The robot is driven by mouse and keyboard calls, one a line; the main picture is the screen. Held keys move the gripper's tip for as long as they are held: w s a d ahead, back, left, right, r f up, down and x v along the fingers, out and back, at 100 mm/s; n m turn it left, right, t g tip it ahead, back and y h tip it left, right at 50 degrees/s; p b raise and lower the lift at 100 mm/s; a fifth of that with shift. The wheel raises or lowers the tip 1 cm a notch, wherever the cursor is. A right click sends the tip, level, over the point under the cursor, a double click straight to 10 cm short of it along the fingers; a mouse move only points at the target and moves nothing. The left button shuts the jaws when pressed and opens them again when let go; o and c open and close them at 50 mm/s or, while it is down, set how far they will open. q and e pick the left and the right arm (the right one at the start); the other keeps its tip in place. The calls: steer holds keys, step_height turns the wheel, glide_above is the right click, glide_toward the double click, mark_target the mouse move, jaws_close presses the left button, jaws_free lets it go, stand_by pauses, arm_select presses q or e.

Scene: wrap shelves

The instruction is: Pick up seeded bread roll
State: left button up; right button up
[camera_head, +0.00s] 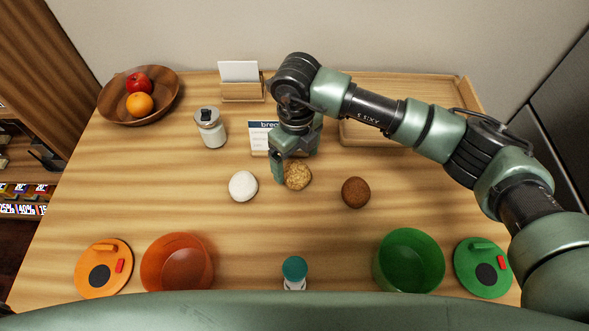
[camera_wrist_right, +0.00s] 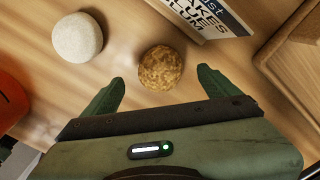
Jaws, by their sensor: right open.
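The seeded bread roll (camera_head: 298,175) is a round, golden-brown, speckled roll on the wooden table, in the middle of the head view. In the right wrist view the seeded roll (camera_wrist_right: 161,68) lies ahead of the gap between my fingertips. My right gripper (camera_head: 284,172) is above the table at the roll and hides part of it in the head view. Its two green fingers show apart and empty in the right wrist view (camera_wrist_right: 160,88). I cannot tell whether they touch the roll. My left gripper is not in view.
A white roll (camera_head: 243,186) lies left of the seeded one and a dark brown roll (camera_head: 356,192) right. A printed card (camera_head: 259,138) stands behind. An orange bowl (camera_head: 178,262), a green bowl (camera_head: 409,260) and a teal-capped bottle (camera_head: 294,272) stand in front. A wooden tray (camera_head: 358,132) is at the back right.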

mark_target(297, 169)
step_height(297, 169, down, 4)
steer(key=shift+d+r+p, duration=0.1)
steer(key=shift+d+p, duration=0.05)
steer(key=shift+p, duration=0.25)
steer(key=shift+f, duration=0.25)
steer(key=c, duration=1.5)
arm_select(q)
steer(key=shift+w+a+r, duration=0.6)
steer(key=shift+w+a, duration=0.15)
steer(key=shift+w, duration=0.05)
arm_select(e)
steer(key=shift+o, duration=0.2)
steer(key=shift+r, duration=0.1)
